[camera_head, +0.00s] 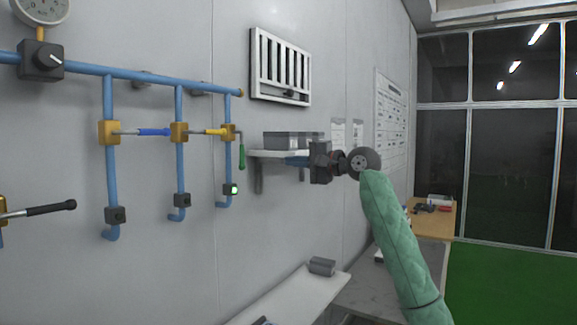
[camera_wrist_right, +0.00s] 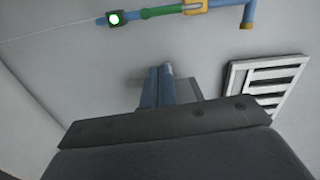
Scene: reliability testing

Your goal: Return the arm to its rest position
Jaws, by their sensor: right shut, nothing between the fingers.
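My right arm (camera_head: 400,235), in a green padded sleeve, comes in from the lower right and is raised toward the wall. That handle also shows at the top of the right wrist view (camera_wrist_right: 162,11). My left gripper is not in view.
Blue pipes (camera_head: 110,180) with blue (camera_head: 153,132) and yellow (camera_head: 215,131) handles run along the left wall. A lit green indicator (camera_head: 233,190) is on the right pipe. A slatted vent (camera_head: 280,68) is above. A bench (camera_head: 295,298) lies below.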

